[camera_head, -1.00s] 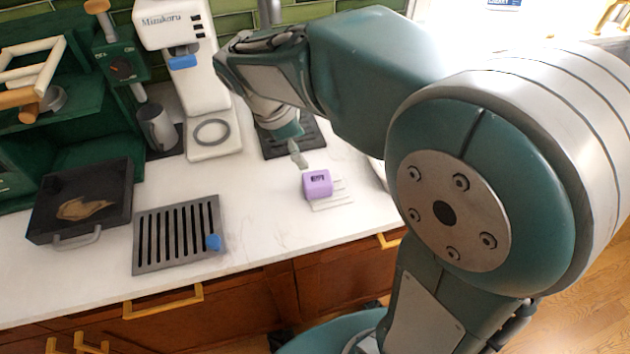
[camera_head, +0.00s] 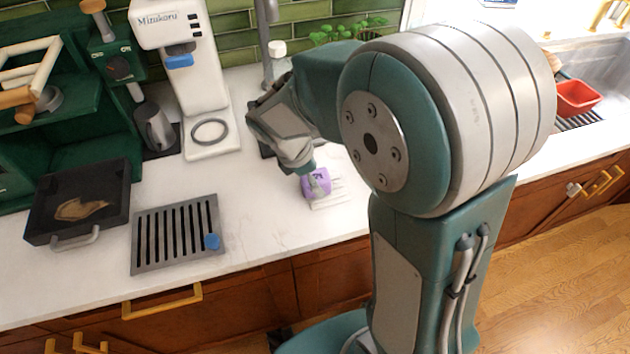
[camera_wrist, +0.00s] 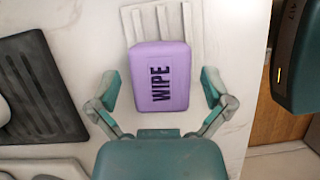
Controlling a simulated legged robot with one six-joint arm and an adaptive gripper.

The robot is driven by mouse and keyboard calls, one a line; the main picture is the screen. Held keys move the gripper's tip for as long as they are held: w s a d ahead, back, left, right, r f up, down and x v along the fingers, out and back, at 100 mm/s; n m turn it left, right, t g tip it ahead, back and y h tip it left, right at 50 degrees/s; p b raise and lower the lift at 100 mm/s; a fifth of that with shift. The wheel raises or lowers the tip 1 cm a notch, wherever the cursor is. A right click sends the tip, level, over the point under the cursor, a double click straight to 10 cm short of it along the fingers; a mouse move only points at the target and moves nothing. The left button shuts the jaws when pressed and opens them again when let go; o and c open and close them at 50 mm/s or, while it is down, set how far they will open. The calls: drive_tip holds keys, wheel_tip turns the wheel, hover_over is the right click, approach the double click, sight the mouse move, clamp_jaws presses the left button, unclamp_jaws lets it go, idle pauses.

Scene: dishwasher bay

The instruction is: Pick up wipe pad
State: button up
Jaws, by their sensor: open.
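The wipe pad (camera_wrist: 158,78) is a purple block with the word WIPE on it. It lies on a white ribbed rest (camera_wrist: 187,22) on the counter. It also shows in the head view (camera_head: 312,188), partly covered by my gripper (camera_head: 318,183). In the wrist view my gripper (camera_wrist: 160,88) is open, with one finger on each side of the pad. A gap shows between the pad and each finger. I cannot tell how high the fingertips are above the counter.
A slotted metal drain plate (camera_head: 142,240) with a small blue item (camera_head: 212,241) is on the counter to the left. A white coffee machine (camera_head: 205,75) stands behind. A black tray (camera_head: 40,215) sits at far left. A red container (camera_head: 578,97) is at the sink, right.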

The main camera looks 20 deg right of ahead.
drive_tip(key=shift+f, duration=0.1)
drive_tip(key=shift+c, duration=0.3)
drive_tip(key=c, duration=1)
drive_tip(key=shift+r, duration=0.35)
wheel_tip(320, 180, up, 2)
drive_tip(key=shift+r, duration=0.1)
drive_tip(key=s+r, duration=0.3)
drive_tip(key=s, duration=0.1)
drive_tip(key=s+r, duration=0.3)
drive_tip(key=s, duration=0.2)
drive_tip(key=s+r, duration=0.4)
drive_tip(key=s, duration=0.1)
drive_tip(key=shift+d, duration=0.4)
